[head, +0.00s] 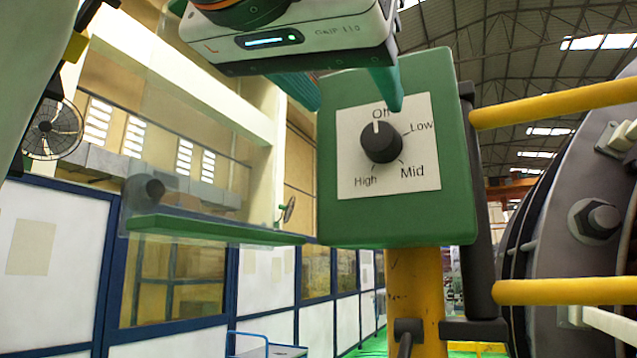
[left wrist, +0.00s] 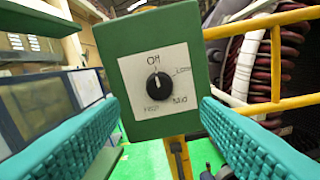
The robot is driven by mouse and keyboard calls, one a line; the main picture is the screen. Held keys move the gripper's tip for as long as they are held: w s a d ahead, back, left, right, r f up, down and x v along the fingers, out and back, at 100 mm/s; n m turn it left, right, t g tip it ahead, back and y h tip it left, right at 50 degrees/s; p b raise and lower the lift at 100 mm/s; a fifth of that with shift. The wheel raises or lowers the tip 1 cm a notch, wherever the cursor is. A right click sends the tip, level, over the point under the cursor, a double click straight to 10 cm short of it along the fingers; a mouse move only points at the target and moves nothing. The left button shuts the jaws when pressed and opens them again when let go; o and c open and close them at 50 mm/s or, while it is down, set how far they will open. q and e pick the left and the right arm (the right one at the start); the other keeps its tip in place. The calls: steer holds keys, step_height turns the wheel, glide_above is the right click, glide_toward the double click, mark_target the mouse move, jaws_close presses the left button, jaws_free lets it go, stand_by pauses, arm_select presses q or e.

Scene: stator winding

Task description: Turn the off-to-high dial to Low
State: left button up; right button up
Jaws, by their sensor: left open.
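The dial (head: 381,142) is a round black knob on a white label plate (head: 428,180) marked Off, Low, Mid and High. The plate is on the front of a green box (head: 420,225). The white pointer line on the knob points up at Off. The dial also shows in the left wrist view (left wrist: 158,86), centred between the fingers. My left gripper (head: 350,100) is above and in front of the box, its teal fingers spread wide and empty. In the left wrist view the ridged fingers (left wrist: 155,150) stand either side of the box's lower part, apart from the knob. My right gripper is not seen.
A yellow post (head: 415,300) holds up the box. Yellow rails (head: 560,103) and a large dark machine (head: 560,220) with bolts stand close on the right. Wall panels and windows (head: 170,280) are at the left, behind open room.

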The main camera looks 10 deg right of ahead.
mark_target(377, 136)
arm_select(q)
steer(key=p+x, duration=0.2)
steer(key=x, duration=0.3)
steer(key=shift+w+r, duration=0.1)
steer(key=shift+r, duration=0.1)
steer(key=p+x, duration=0.1)
steer(key=x, duration=0.3)
steer(key=shift+w+d+f+p, duration=0.15)
steer(key=shift+f+p, duration=0.05)
steer(key=shift+p, duration=0.15)
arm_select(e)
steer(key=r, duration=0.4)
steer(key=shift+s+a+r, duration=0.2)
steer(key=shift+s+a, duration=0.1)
arm_select(q)
steer(key=c, duration=1)
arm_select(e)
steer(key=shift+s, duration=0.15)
